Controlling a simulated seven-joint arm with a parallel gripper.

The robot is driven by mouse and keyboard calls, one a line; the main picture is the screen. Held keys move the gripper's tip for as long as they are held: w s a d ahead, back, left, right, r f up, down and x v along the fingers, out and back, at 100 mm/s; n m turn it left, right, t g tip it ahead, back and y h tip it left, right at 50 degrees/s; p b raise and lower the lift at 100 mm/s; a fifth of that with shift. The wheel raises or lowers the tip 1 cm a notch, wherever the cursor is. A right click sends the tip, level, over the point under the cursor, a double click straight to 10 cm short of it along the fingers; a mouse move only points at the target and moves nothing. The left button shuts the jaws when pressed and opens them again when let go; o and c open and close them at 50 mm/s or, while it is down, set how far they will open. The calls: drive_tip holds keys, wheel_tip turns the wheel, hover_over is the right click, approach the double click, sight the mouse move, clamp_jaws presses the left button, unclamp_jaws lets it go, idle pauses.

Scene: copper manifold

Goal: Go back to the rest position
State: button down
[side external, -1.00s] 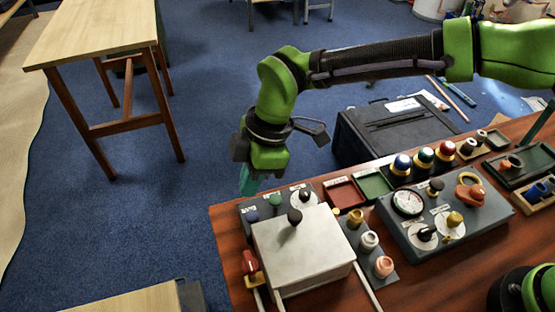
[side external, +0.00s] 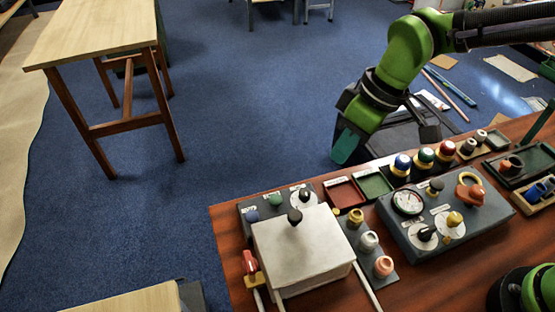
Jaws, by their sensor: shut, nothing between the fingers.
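My gripper (side external: 346,146) is in the side external view, shut and empty. Its teal fingers point down and to the left, in the air by the far edge of the wooden bench (side external: 232,236). In the picture it is just above the red tray (side external: 346,194) and the green tray (side external: 373,184), and left of the coloured-top cylinders. It appears to touch nothing, though its exact height is hard to tell.
A white box with a black knob (side external: 300,252) stands at the bench's left. A grey gauge panel (side external: 470,222) sits right of it. Blue-, green- and red-topped cylinders (side external: 426,161) stand near the far edge. A black case (side external: 400,138) lies behind, partly hidden by my arm.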

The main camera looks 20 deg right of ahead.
drive_tip(key=s+d+r+m+t, duration=0.2)
drive_tip(key=s+d+m, duration=0.1)
drive_tip(key=d, duration=0.4)
drive_tip(key=s+d+r+m+t, duration=0.2)
drive_tip(key=s+d+m, duration=0.2)
drive_tip(key=d, duration=0.4)
drive_tip(key=s+d+r+m+t+h, duration=0.1)
drive_tip(key=s+d+r+m, duration=0.1)
drive_tip(key=d, duration=0.5)
drive_tip(key=shift+s+d+r+m+t, duration=0.25)
drive_tip(key=shift+s+r+m+t, duration=0.15)
drive_tip(key=shift+s+m, duration=0.5)
drive_tip(key=shift+w, duration=0.2)
